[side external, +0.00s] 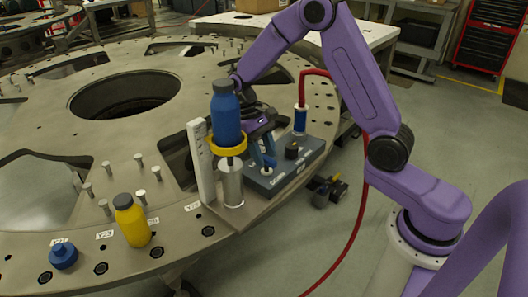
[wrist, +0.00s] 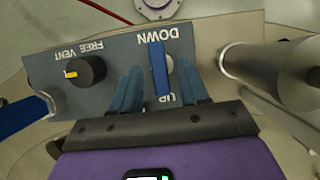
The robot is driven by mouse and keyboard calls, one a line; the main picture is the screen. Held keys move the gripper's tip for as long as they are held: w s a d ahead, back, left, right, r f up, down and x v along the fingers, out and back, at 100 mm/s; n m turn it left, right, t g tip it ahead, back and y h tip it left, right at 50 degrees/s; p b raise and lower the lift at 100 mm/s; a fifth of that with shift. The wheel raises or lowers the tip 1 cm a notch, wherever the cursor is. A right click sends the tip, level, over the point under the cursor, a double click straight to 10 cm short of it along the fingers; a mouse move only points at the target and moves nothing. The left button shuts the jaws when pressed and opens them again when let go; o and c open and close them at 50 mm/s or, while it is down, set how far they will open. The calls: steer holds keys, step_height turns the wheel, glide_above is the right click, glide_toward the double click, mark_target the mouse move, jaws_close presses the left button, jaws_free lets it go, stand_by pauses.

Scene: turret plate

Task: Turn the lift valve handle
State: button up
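The lift valve handle (wrist: 158,68) is a slim blue lever on a grey panel (wrist: 117,47) with DOWN at one end and UP at the other. It runs nearly straight between the two labels in the wrist view. My gripper (wrist: 160,78) has its blue fingers apart, one on each side of the handle. Gaps show between the fingers and the lever, so it is not clamped. In the side external view my gripper (side external: 263,147) is low over the panel (side external: 300,172), and its fingers partly hide the handle.
A blue bottle (side external: 226,117) stands in a yellow ring (side external: 228,148) above a metal cylinder (side external: 232,185), close beside my gripper. A black FREE VENT knob (wrist: 85,71) is on the panel. A yellow bottle (side external: 131,222) and blue piece (side external: 63,256) are on the turret plate (side external: 60,205). A red hose (side external: 360,220) hangs nearby.

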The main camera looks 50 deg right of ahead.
steer(key=v, duration=1.7)
steer(key=shift+r, duration=0.15)
steer(key=shift+w, duration=0.1)
steer(key=s+a+n+t, duration=0.3)
steer(key=s+n, duration=0.1)
steer(key=s, duration=0.3)
steer(key=s+a+n+t, duration=0.2)
steer(key=s+a+n, duration=0.1)
steer(key=s, duration=0.4)
steer(key=s+d+f+n, duration=0.1)
steer(key=s+f+n, duration=0.1)
steer(key=s, duration=0.7)
steer(key=s+d+f+n, duration=0.1)
steer(key=s+f+n, duration=0.2)
steer(key=s, duration=0.7)
step_height(320, 180, down, 2)
steer(key=shift+d+f, duration=0.1)
steer(key=shift+d, duration=0.15)
